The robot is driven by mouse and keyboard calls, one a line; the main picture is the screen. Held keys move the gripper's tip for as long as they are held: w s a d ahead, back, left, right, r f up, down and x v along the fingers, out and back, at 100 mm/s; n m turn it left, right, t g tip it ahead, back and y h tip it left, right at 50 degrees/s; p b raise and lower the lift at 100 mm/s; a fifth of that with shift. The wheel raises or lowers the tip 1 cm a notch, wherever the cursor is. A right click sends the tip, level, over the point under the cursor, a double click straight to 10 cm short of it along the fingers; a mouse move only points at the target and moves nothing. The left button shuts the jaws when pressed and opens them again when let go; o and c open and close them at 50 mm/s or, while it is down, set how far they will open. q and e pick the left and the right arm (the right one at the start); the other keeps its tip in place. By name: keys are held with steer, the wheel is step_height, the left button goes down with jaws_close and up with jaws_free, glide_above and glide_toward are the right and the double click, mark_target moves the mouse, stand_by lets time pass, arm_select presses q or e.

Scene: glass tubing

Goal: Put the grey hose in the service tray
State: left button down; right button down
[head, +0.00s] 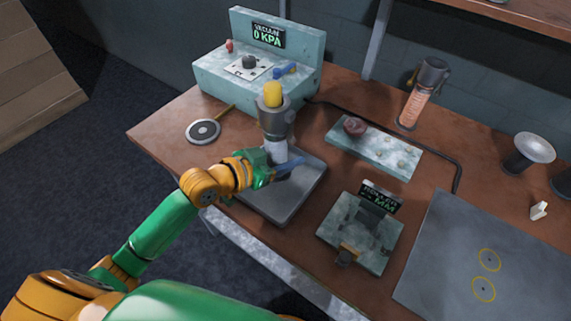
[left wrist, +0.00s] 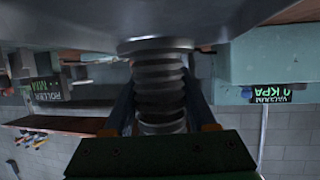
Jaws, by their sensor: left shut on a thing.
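The grey hose (left wrist: 158,88) is a ribbed piece, filling the middle of the left wrist view between my fingers. My left gripper (left wrist: 160,105) is shut on it. In the head view my left gripper (head: 284,168) is over the dark grey service tray (head: 268,203), and the pale hose (head: 276,151) shows upright beside its fingers. In the left wrist view the hose's wide end is close to a flat grey surface; I cannot tell whether they touch. A grey cylinder with a yellow cap (head: 272,95) shows directly above the hose. My right gripper is not in view.
The vacuum unit (head: 225,80) stands behind the tray. A pale block with a dark red lump (head: 375,150) and a roller gauge (head: 350,238) are to the right. A grey mat (head: 440,265) with yellow rings lies further right. The left table corner holds a round disc (head: 203,131).

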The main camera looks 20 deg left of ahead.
arm_select(q)
step_height(320, 180, down, 3)
steer(key=shift+f, duration=0.1)
steer(key=shift+c, duration=1)
jaws_free()
steer(key=v, duration=1.1)
steer(key=shift+s+a+r, duration=0.2)
steer(key=shift+s+r, duration=0.1)
steer(key=shift+s, duration=0.1)
